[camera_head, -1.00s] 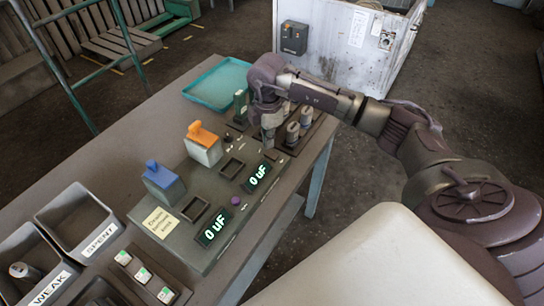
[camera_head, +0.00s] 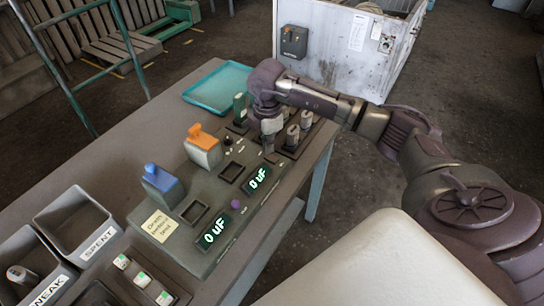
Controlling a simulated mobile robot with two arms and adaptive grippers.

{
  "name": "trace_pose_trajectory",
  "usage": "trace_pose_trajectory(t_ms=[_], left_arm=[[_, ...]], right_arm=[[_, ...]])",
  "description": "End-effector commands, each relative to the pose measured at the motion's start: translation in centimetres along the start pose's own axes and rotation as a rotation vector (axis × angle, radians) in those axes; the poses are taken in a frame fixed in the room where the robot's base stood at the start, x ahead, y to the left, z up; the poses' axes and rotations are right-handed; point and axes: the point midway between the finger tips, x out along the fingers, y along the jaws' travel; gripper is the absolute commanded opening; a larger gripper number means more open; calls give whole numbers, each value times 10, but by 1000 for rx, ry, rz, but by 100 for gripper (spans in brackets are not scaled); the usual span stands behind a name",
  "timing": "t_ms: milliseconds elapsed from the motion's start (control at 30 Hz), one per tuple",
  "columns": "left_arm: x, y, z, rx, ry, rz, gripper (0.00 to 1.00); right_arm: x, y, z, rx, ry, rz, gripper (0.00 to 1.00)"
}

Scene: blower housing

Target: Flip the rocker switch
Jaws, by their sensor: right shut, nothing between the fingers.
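A grey test panel (camera_head: 215,178) with two lit "0 uF" displays stands on the table. My right gripper (camera_head: 268,147) points down over the panel's far right part, beside the block with grey cylinders (camera_head: 293,134). It is shut and empty, and its arm comes in from the right. The gripper hides what is right under its tips, so I cannot tell if they touch anything. No rocker switch is plain on the panel; a small black control (camera_head: 228,141) stands left of the gripper. A dark box (camera_head: 294,42) with an orange part is on the white cabinet. My left gripper is out of view.
Blue-topped (camera_head: 162,184) and orange-topped (camera_head: 203,148) fixtures stand on the panel. A teal tray (camera_head: 220,88) lies at the table's far end. "SPENT" (camera_head: 75,220) and "WEAK" (camera_head: 30,262) bins are at the near left.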

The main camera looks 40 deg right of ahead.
Motion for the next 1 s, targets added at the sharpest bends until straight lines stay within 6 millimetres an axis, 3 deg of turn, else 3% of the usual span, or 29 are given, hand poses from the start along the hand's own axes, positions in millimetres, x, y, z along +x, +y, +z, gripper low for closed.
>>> trace_pose_trajectory(t_ms=[1000], left_arm=[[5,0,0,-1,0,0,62]], right_arm=[[8,0,0,0,0,0,0]])
